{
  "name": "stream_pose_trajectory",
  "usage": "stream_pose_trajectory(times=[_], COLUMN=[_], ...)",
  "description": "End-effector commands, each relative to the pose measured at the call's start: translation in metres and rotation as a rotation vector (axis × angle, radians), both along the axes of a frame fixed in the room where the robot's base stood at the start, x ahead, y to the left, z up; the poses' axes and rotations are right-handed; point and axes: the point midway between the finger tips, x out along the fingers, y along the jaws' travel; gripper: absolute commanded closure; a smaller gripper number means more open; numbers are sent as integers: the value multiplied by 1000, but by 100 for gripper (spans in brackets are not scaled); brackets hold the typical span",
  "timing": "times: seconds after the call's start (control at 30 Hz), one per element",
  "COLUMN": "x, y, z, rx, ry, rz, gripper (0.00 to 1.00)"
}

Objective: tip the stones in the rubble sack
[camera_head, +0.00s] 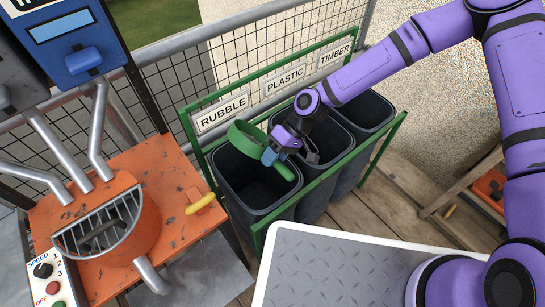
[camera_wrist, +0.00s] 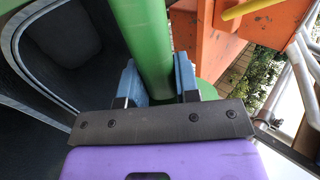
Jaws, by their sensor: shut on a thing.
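The rubble sack (camera_head: 232,172) is the dark grey open container at the left of the row, below the sign marked RUBBLE. My gripper (camera_head: 269,156) is above its right side. Its blue fingers are shut on the handle of a green round pan (camera_head: 240,134). The pan is tilted over the back of the sack, and its handle slants down to the right. In the wrist view my gripper (camera_wrist: 157,82) clasps the green handle (camera_wrist: 152,40) between both fingers. No stones show in either view; the pan's inside and the sack's bottom are largely hidden.
The plastic (camera_head: 318,170) and timber (camera_head: 368,110) containers stand to the right in a green frame (camera_head: 392,132). An orange machine (camera_head: 140,200) with a grated opening and yellow handle stands left. A grey ribbed platform (camera_head: 330,270) is in front.

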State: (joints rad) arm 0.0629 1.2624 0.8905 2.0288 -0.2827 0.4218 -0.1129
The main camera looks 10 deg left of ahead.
Motion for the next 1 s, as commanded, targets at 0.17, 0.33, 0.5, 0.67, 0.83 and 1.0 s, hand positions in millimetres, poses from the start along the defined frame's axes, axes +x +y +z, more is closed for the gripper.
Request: stream_pose_trajectory(times=[0.17,0.33,0.5,0.67,0.83,1.0], x=[1,1,1,1,1,1], y=[0,-1,-1,-1,-1,0], z=[-1,-2,-2,-3,-4,-5], rx=[68,137,206,276,352,432], ry=[81,161,242,322,412,507], rz=[-5,-5,-3,-3,-3,-2], gripper=[94,94,94,94,94,94])
